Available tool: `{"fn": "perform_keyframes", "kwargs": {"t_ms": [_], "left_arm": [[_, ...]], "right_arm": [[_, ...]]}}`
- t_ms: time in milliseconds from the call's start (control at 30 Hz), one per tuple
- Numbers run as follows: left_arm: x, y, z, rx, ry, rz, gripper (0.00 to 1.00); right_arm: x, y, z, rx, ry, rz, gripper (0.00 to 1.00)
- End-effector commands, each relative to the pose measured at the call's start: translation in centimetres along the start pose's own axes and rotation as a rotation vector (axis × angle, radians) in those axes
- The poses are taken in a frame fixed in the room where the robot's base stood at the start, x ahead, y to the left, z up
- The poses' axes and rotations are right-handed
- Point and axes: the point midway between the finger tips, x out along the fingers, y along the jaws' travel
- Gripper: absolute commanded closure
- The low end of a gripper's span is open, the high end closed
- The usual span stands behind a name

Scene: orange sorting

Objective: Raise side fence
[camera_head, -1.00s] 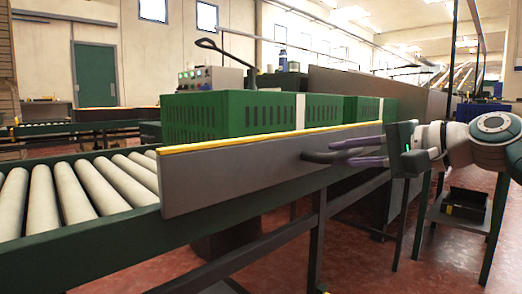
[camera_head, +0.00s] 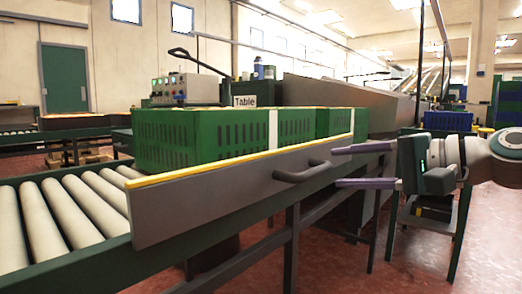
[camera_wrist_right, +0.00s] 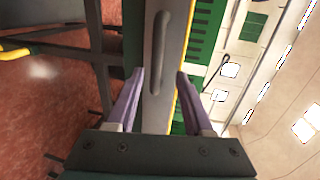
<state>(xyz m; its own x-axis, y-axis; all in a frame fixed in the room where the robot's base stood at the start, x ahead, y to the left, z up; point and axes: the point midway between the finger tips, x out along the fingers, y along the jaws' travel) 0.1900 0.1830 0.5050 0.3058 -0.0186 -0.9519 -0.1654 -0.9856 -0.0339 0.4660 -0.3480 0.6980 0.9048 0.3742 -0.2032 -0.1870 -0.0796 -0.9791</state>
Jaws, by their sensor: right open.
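The side fence (camera_head: 215,200) is a long grey panel with a yellow top edge, standing upright along the near side of the roller conveyor. Its dark bar handle (camera_head: 300,173) sticks out near the fence's right end. My right gripper (camera_head: 338,167) is open and empty, just right of the handle, with its purple fingers spread and apart from it. In the right wrist view the handle (camera_wrist_right: 161,55) lies ahead, in line with the gap between the open fingers (camera_wrist_right: 158,76). My left gripper is not in view.
Green crates (camera_head: 200,140) stand behind the fence on the conveyor. Bare rollers (camera_head: 45,215) lie to the left. The red floor in front is open.

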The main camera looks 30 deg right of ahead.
Motion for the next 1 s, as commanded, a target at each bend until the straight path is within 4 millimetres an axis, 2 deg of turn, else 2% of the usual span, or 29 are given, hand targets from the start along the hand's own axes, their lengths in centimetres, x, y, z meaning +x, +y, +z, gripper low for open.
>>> {"fn": "perform_keyframes", "kwargs": {"t_ms": [100, 300, 800, 900, 967, 1000], "left_arm": [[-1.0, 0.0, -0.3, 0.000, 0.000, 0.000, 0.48], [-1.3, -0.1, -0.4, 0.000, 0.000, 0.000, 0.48], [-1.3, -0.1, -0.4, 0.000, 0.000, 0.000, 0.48], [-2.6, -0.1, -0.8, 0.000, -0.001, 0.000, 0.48], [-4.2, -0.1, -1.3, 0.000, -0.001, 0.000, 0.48], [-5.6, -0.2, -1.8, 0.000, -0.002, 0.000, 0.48]], "right_arm": [[-1.9, -0.2, 0.0, 0.000, 0.001, 0.002, 0.48], [-3.4, -0.1, 0.0, -0.001, 0.000, -0.001, 0.48], [-3.5, -0.1, 0.0, -0.002, -0.001, -0.001, 0.48], [-3.5, -0.7, 0.7, -0.023, -0.012, 0.022, 0.48], [-3.6, -1.3, 1.6, -0.056, -0.031, 0.058, 0.48], [-3.7, -1.7, 2.6, -0.087, -0.049, 0.090, 0.48]]}}
